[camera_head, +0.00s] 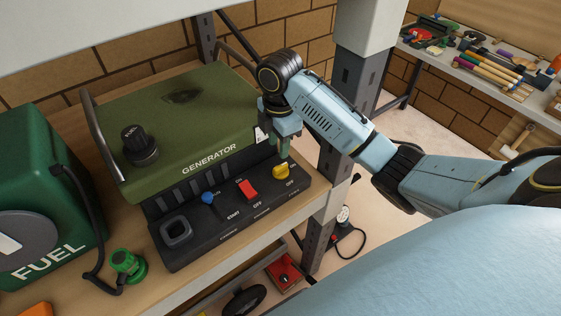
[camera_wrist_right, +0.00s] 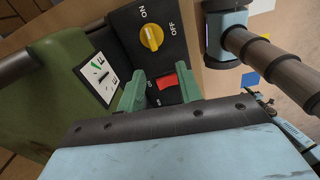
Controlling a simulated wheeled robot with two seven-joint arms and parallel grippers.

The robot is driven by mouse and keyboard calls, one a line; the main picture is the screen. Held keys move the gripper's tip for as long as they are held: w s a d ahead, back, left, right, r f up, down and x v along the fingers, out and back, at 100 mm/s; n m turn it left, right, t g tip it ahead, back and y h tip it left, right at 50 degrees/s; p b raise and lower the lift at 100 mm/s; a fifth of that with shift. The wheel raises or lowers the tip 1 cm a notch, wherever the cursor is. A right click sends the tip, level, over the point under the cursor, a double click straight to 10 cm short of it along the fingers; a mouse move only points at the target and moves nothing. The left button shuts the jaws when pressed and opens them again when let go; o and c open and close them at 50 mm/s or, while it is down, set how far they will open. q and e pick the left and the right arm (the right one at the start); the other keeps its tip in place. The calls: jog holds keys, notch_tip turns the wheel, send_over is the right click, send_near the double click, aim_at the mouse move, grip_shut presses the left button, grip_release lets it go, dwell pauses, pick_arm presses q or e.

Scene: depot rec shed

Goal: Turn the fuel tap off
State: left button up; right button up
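The yellow knob (camera_head: 281,172), marked ON and OFF, sits at the right end of the generator's black control panel. It shows uncovered in the right wrist view (camera_wrist_right: 152,37), where its pale line seems to run roughly towards ON; this is hard to tell. My right gripper (camera_head: 283,148) is just above and behind the knob in the head view. In the right wrist view its green fingers (camera_wrist_right: 161,88) stand apart with nothing held, and the knob lies beyond the fingertips. My left gripper is not in view.
The green generator (camera_head: 190,125) stands on a wooden shelf. Its panel also has a red switch (camera_head: 247,190), a blue lever (camera_head: 208,198) and a square socket (camera_head: 176,232). A green fuel can (camera_head: 45,190) with a hose stands at left. A metal shelf post (camera_head: 335,180) is close at right.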

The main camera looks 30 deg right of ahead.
aim_at(281, 166)
jog(key=shift+n, duration=0.5)
jog(key=f, duration=0.3)
jog(key=w+d+f, duration=0.1)
jog(key=f, duration=0.6)
jog(key=shift+w+d+f, duration=0.3)
jog(key=shift+f, duration=0.05)
grip_shut()
